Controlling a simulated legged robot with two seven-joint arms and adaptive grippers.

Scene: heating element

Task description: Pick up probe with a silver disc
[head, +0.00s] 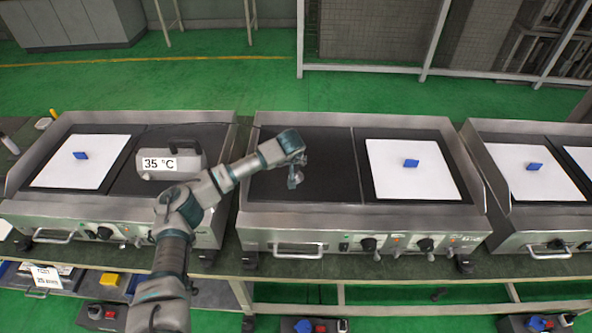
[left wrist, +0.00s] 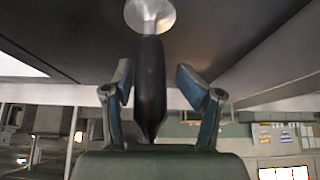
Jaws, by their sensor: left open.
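The probe shows in the left wrist view, with a black handle (left wrist: 150,88) and a silver disc (left wrist: 150,14) at its far end. The handle lies between the two fingers of my left gripper (left wrist: 154,80), with a visible gap on each side. The gripper is open. In the head view my left gripper (head: 295,176) is over the dark left plate (head: 330,165) of the middle griddle. I cannot make out the probe in the head view. My right gripper is not in view.
A grey block with a handle and a "35 °C" label (head: 159,164) is on the left griddle's dark plate. White sheets with small blue pieces (head: 411,163) lie on neighbouring plates. Raised metal walls (head: 466,170) edge the griddles. A yellow item (head: 109,279) is on the lower shelf.

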